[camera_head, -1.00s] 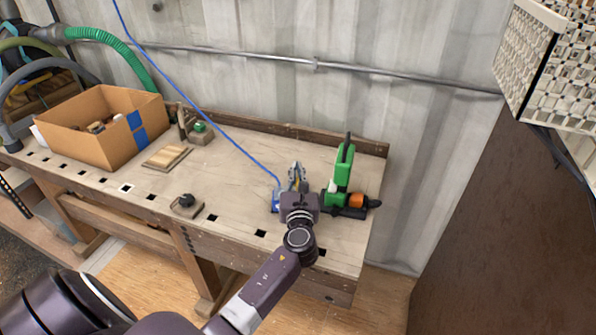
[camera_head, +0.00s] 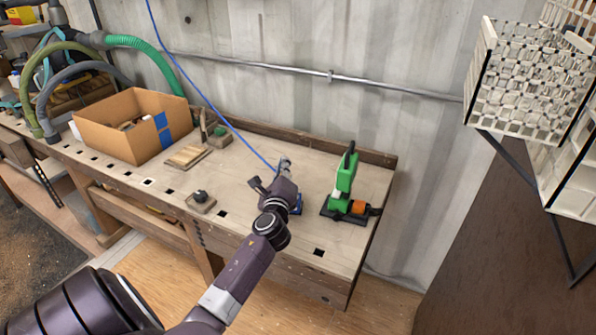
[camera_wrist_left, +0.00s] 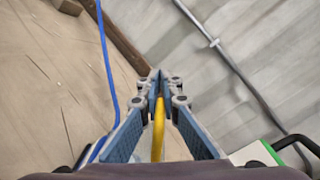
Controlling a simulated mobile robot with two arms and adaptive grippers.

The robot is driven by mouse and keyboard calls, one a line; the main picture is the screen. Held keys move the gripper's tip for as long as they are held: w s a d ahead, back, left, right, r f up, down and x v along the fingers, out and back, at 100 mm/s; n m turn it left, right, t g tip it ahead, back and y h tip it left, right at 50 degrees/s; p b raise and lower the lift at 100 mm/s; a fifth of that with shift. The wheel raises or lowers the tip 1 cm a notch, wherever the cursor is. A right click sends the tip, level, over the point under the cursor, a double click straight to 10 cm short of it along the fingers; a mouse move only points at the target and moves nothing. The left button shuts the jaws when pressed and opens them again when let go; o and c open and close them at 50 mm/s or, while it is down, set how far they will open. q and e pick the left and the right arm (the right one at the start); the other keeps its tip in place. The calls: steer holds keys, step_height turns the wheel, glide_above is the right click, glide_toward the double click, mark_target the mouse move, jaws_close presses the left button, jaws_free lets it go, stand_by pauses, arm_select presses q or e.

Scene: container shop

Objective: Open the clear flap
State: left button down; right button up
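I cannot make out a clear flap for certain. A white rack (camera_head: 527,92) with a shiny, patterned front hangs at the upper right in the head view, and that front may be see-through. My left gripper (camera_head: 285,165) is over the right half of the workbench, well left of the rack. In the left wrist view its blue-sided fingers (camera_wrist_left: 157,80) come together at the tips and look shut. A yellow strip (camera_wrist_left: 158,130) shows between the fingers, but they do not visibly grip it. My right gripper is not in view.
The workbench (camera_head: 255,215) carries a green tool (camera_head: 343,178), a cardboard box (camera_head: 125,140), wooden pieces (camera_head: 187,157) and a blue item (camera_head: 298,204) partly behind my arm. A blue hose (camera_head: 205,98) hangs across it. A metal pipe (camera_head: 285,70) runs along the wall.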

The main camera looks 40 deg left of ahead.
arm_select(q)
steer(key=s+a+f+n+b, duration=0.1)
steer(key=s+a+f+n, duration=0.1)
steer(key=a+n, duration=0.3)
steer(key=shift+s+n, duration=0.75)
steer(key=shift+n, duration=0.15)
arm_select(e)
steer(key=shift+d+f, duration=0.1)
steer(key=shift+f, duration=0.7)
arm_select(q)
steer(key=shift+s+a+f, duration=0.1)
steer(key=shift+a+f, duration=0.05)
steer(key=c, duration=2.1)
jaws_free()
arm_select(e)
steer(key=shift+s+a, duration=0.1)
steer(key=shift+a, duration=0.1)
arm_select(q)
steer(key=v, duration=1.2)
